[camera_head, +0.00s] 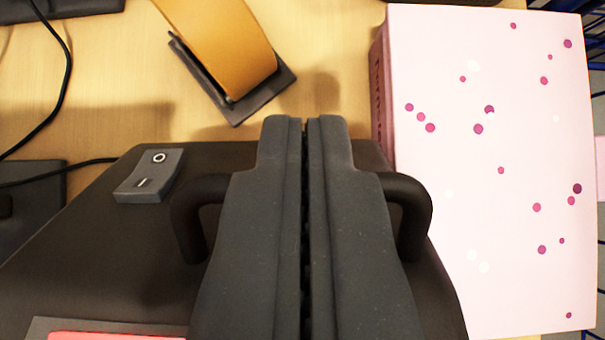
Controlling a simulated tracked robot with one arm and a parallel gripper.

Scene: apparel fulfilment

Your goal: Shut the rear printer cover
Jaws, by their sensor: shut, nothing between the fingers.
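A dark printer (110,245) fills the lower left and middle of the view. Its top surface carries a grey rocker switch (150,176) and a looped black handle (412,205) that shows on both sides of my gripper. My gripper (304,125) is shut and empty, with its fingers above the printer and between the two visible ends of the handle. I cannot tell whether the fingers touch the handle or the cover. The middle of the handle is hidden behind the fingers. How far the cover stands open cannot be told from this view.
A pink box with dots (500,130) stands close on the right. A yellow-orange curved item on a dark base (225,45) is at the top. Black cables (55,100) run at the left. Bare wooden table (110,65) shows between them.

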